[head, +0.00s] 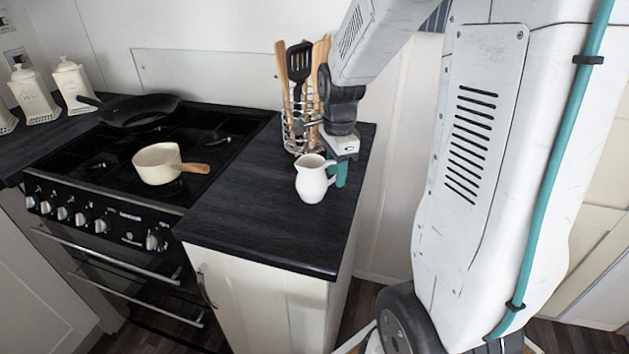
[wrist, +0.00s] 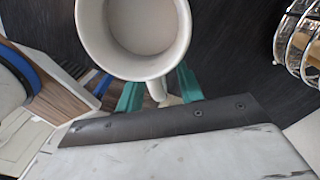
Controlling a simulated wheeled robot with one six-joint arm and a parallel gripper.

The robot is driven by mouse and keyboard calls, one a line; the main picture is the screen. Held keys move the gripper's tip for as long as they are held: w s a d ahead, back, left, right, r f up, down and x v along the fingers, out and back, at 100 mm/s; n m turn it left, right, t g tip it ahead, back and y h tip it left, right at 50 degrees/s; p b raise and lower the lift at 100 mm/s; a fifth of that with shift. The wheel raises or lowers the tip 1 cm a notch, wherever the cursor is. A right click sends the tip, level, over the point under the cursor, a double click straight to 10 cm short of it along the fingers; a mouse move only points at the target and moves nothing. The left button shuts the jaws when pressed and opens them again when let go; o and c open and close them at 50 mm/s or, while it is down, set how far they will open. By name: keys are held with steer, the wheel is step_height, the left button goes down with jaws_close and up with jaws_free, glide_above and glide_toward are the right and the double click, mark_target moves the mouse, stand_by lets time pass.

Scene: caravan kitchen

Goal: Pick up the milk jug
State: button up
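The white milk jug (head: 312,183) stands upright on the dark countertop (head: 262,215), near its right side. In the wrist view the jug (wrist: 88,38) shows from above, with its handle (wrist: 157,88) towards my gripper (wrist: 159,82). The teal fingers are on either side of the handle, with a visible gap on each side, so my gripper is open around it. In the head view my gripper (head: 341,172) is just right of the jug and partly hidden behind it.
A wire utensil holder (head: 293,130) with wooden and black utensils stands close behind the jug. To the left is a hob with a cream saucepan (head: 157,168) and a black frying pan (head: 137,112). White canisters (head: 73,85) stand at the far left. The countertop in front of the jug is clear.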

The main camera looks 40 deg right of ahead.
jaws_close()
steer(key=shift+r, duration=0.2)
steer(key=shift+r, duration=1.35)
steer(key=shift+s+r, duration=0.1)
steer(key=shift+r, duration=0.25)
steer(key=s+a+r, duration=0.1)
steer(key=s+a, duration=0.2)
steer(key=s, duration=1.2)
steer(key=shift+s+r, duration=0.15)
steer(key=shift+s, duration=0.05)
steer(key=shift+a, duration=0.1)
stand_by(1.3)
